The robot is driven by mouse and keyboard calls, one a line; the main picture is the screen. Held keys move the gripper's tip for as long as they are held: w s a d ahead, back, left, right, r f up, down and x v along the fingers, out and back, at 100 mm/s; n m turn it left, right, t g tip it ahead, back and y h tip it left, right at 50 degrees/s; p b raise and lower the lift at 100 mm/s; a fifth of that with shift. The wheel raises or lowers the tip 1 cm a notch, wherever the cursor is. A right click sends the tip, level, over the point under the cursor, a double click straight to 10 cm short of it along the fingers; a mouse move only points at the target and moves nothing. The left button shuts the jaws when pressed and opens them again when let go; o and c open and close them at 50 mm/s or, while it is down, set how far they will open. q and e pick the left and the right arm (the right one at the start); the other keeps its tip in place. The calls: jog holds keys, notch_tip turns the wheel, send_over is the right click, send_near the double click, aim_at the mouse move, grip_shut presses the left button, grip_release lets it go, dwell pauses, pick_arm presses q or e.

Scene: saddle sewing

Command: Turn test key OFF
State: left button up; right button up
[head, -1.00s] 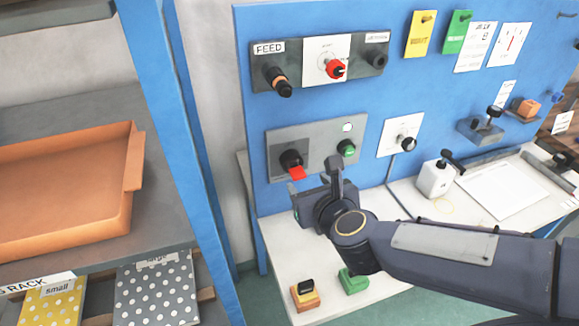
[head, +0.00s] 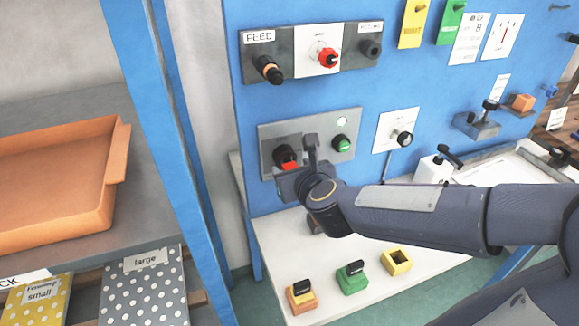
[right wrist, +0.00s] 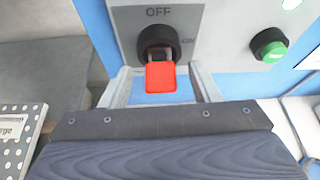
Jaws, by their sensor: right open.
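The test key is a red-tabbed key (right wrist: 161,78) in a black round switch on a grey panel (head: 264,140). In the right wrist view OFF is marked above the switch and ON to its right. The red tab points down toward my gripper. The key also shows in the head view (head: 290,165), partly behind my right gripper. My right gripper (right wrist: 162,88) is open, with one finger on each side of the red tab. I cannot tell whether either finger touches it. A green button (head: 342,144) is right of the key, under a small pale lamp (head: 342,121). My left gripper is out of view.
The FEED panel (head: 312,75) with a red knob (head: 328,58) is above. A black knob (head: 404,138) on a white plate is at right. Green (head: 351,276), orange (head: 301,295) and yellow (head: 397,261) blocks stand on the white bench (head: 290,245). An orange tray (head: 60,190) is at left.

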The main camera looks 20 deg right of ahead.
jog(key=c, duration=1.1)
jog(key=shift+a+n+h+p, duration=0.15)
jog(key=shift+n+h+p, duration=0.35)
jog(key=shift+n, duration=0.5)
jog(key=shift+a+f+n+h, duration=0.15)
jog(key=shift+a+n+h, duration=0.05)
jog(key=shift+n+h, duration=0.7)
jog(key=shift+n, duration=0.1)
